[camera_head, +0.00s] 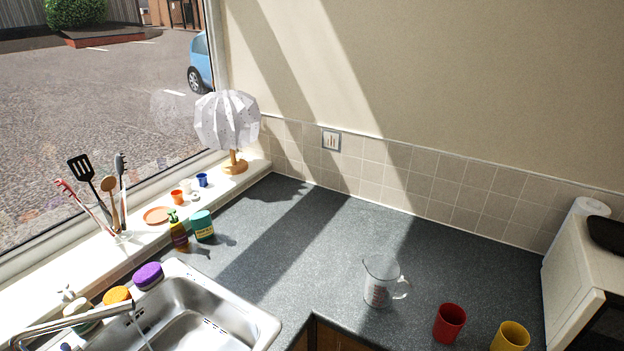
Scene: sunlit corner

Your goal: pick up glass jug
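The glass jug (378,282) stands upright on the dark grey countertop, right of the sink and close to the counter's inner corner edge. It is clear, with red markings on its side and its handle pointing right. Neither of my grippers shows in the head view.
A red cup (449,323) and a yellow cup (510,337) stand right of the jug. A white appliance (577,285) is at the far right. The steel sink (205,318) is at the left. The countertop (300,240) behind the jug is clear.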

